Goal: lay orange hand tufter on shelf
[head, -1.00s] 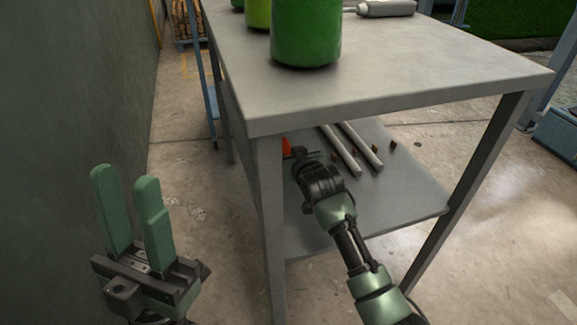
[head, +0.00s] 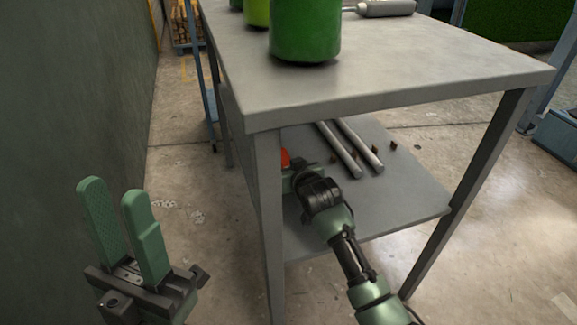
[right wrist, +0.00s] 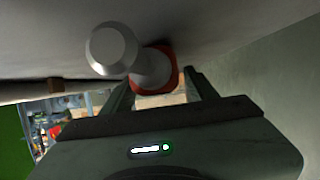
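The orange hand tufter (head: 285,157) shows as a small orange patch at the lower shelf (head: 400,205), behind the table's near leg; most of it is hidden. In the right wrist view its orange part (right wrist: 171,66) is just beyond the fingertips, with a pale grey cylindrical part (right wrist: 112,48) in front of it. My left gripper (head: 113,192) is open and empty, left of the table.
Two grey rods (head: 350,145) and several small brown pieces lie on the shelf, right of my right gripper. The tabletop (head: 400,65) above carries green canisters (head: 305,30) and a grey tool (head: 385,7). The near leg (head: 268,220) stands close to my right gripper. A wall is at left.

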